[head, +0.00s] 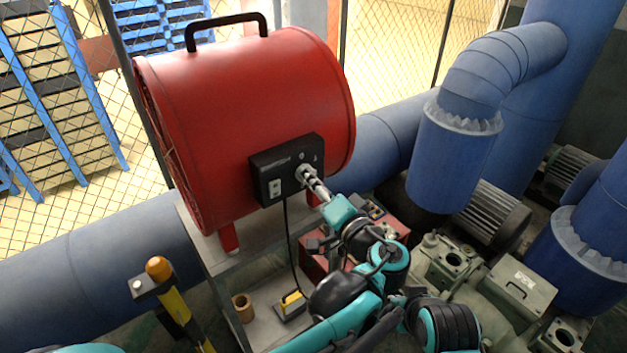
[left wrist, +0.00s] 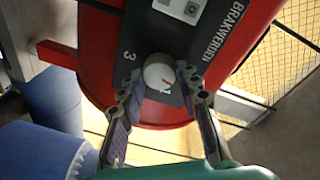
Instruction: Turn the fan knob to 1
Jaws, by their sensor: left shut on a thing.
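The red drum fan (head: 240,110) stands on a grey stand, with a black control box (head: 286,168) on its side. The knob is mostly hidden by the fingers in the head view. My right gripper is not in view.
A grey stand (head: 221,263) carries the fan. A black cable (head: 289,240) hangs from the box to a yellow-and-black plug (head: 291,303). A yellow-and-black post (head: 177,305) stands at the front left. Blue pipes and grey pumps fill the right side.

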